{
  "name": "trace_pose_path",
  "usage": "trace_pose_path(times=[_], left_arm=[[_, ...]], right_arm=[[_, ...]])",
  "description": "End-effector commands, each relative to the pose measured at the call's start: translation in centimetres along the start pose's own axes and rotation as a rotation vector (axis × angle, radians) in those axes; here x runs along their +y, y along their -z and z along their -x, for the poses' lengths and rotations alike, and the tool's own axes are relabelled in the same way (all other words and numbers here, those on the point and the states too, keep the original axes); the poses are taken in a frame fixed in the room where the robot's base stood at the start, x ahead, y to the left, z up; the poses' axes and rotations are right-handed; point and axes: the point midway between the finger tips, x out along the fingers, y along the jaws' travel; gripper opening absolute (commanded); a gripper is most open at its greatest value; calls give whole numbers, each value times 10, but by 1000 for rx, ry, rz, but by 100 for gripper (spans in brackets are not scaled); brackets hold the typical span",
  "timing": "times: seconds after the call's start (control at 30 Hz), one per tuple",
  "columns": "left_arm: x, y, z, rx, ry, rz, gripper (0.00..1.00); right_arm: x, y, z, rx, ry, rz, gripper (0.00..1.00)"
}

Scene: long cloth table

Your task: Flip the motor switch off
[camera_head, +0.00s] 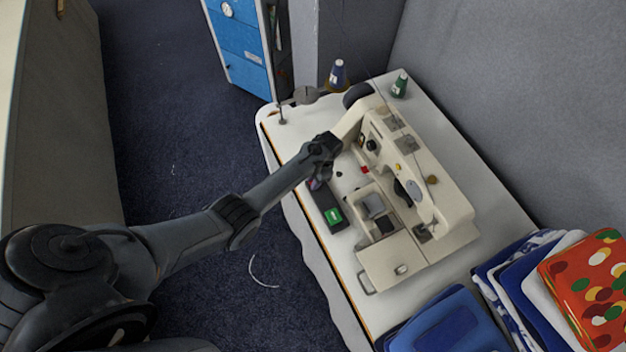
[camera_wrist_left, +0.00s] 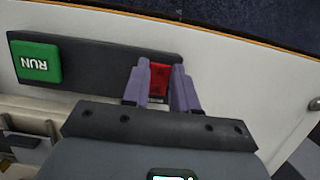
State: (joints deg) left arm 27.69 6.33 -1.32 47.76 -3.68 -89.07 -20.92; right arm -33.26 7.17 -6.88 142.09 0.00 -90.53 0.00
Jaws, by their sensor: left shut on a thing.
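The motor switch box (camera_head: 326,206) is a long dark box lying flat on the white table, left of the sewing machine. Its green RUN button (camera_head: 333,215) is at the near end, and also shows in the left wrist view (camera_wrist_left: 36,62). A red button (camera_wrist_left: 158,79) is at the box's other end. My left gripper (camera_head: 317,184) is over that end. In the left wrist view its purple fingers (camera_wrist_left: 162,88) are on both sides of the red button, shut on it. The red button is hidden in the head view. My right gripper is not in view.
The cream sewing machine (camera_head: 440,185) stands right beside the switch box. Folded fabrics (camera_head: 583,285) and a blue pile (camera_head: 450,325) are at the near right.

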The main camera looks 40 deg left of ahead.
Motion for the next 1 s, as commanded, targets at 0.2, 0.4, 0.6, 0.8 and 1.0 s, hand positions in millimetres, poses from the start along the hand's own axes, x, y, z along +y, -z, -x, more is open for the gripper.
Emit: trace_pose_path(times=[0.2, 0.4, 0.6, 0.8, 1.0], left_arm=[[0, 0, -1, 1, 0, 0, 53], [0, 0, 0, 1, 0, 0, 53], [0, 0, 4, 1, 0, 0, 53], [0, -1, 20, 1, 0, 0, 53], [0, -1, 50, 2, 0, 0, 53]], right_arm=[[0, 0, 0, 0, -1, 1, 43], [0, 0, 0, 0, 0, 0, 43], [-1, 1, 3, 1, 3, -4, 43], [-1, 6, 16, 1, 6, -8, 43], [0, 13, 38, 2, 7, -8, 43]])
